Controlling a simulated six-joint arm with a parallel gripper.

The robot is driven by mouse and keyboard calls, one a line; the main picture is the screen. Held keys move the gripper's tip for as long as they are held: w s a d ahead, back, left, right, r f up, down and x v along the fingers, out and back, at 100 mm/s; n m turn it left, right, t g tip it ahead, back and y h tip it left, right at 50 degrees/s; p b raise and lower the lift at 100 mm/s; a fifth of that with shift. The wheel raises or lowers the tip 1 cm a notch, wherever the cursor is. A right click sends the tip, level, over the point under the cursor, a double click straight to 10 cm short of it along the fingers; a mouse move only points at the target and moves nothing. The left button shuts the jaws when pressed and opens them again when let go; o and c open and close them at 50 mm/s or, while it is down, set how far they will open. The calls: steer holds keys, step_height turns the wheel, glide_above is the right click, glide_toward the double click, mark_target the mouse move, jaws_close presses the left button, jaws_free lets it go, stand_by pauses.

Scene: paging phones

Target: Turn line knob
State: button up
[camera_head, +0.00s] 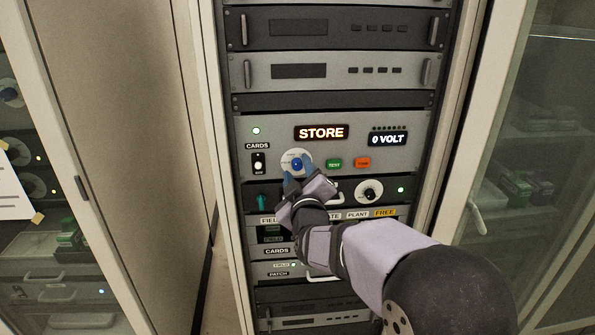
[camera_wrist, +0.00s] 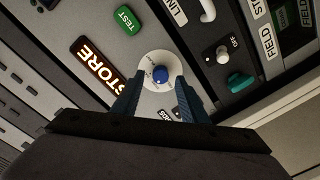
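A blue knob (camera_head: 297,164) sits at the centre of a round white dial on the grey panel, below the lit STORE display (camera_head: 321,132). It also shows in the wrist view (camera_wrist: 159,74), with small marks around the dial. My gripper (camera_head: 298,168) is in front of this knob, with its blue fingers on either side. In the wrist view the fingers (camera_wrist: 158,84) are apart, with gaps showing beside the knob. A partly cut-off label reading "LIN" (camera_wrist: 175,12) shows near the green TEST button; I cannot tell which knob it names.
The green TEST button (camera_head: 334,163) and an orange button (camera_head: 363,162) lie to the right of the dial. A CARDS switch (camera_head: 258,165) is to its left. Below are a teal knob (camera_head: 262,203), a black knob (camera_head: 370,190) and a white handle (camera_wrist: 208,10). Cabinet doors flank the rack.

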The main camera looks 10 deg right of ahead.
steer(key=s+b, duration=0.2)
steer(key=s, duration=0.4)
stand_by(0.5)
steer(key=s+a+f+m+g+y, duration=0.1)
steer(key=s+f+m+g, duration=0.15)
steer(key=f, duration=0.35)
steer(key=s+a+f+m+g, duration=0.1)
steer(key=s+a+f+g, duration=0.1)
steer(key=s+f+g, duration=0.35)
steer(key=s+a+f+m+g+y, duration=0.1)
steer(key=s+f+m, duration=0.1)
steer(key=f, duration=0.6)
steer(key=s+d+f+m+g+h, duration=0.1)
steer(key=s+d+f+g, duration=0.2)
steer(key=s, duration=0.4)
steer(key=s+d+f+m+g, duration=0.1)
steer(key=s+f+g, duration=0.2)
steer(key=s+f, duration=0.3)
steer(key=s+d+m+g+h, duration=0.1)
steer(key=s+d+g, duration=0.1)
steer(key=s+d, duration=0.5)
steer(key=shift+s+d+m+g, duration=0.15)
steer(key=shift+d+m+g, duration=0.15)
steer(key=shift+d+m, duration=0.1)
